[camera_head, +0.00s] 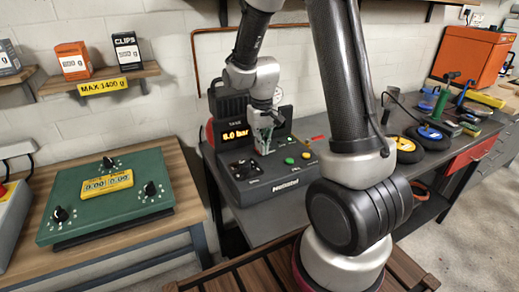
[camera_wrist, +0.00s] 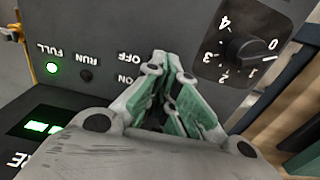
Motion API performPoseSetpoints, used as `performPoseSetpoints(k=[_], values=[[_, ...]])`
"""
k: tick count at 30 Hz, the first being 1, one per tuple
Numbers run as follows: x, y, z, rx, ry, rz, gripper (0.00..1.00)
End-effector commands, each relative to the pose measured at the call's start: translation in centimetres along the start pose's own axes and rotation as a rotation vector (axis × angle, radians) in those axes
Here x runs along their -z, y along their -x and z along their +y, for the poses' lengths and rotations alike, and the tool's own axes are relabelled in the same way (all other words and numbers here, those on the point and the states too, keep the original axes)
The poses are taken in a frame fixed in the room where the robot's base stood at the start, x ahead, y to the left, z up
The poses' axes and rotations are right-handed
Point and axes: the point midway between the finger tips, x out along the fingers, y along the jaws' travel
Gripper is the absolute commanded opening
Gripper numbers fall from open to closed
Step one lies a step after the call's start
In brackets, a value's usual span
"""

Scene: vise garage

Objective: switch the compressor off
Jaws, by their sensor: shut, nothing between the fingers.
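The compressor (camera_head: 278,187) stands on the grey bench, with a lit display (camera_head: 234,133) reading about 8.0 bar. In the wrist view its dark panel (camera_wrist: 180,25) appears upside down. ON and OFF labels lie just left of my fingertips; the switch itself is hidden behind the fingers. The FULL lamp (camera_wrist: 52,68) glows green and the RUN lamp (camera_wrist: 86,75) looks dark. A dial (camera_wrist: 250,50) numbered 0 to 4 sits right of the fingers. My gripper (camera_wrist: 168,62) is shut and empty, close to the panel; contact cannot be told. It also shows over the panel in the head view (camera_head: 264,148).
A green control box (camera_head: 108,205) with knobs sits on the wooden table at left. A shelf (camera_head: 98,81) holds small boxes above it. Wheels (camera_head: 405,150) and several tools lie on the bench at right, near an orange box (camera_head: 472,55).

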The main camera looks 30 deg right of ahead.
Motion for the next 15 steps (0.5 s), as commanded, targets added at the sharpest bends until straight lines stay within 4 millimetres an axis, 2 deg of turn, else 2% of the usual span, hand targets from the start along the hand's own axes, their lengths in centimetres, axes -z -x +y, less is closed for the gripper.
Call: performPoseSetpoints(k=[5, 15], values=[[0.0, 0.1, 0.0, 0.000, 0.000, 0.000, 0.00], [0.0, 3.0, 0.0, 0.000, 0.000, 0.002, 0.00]])
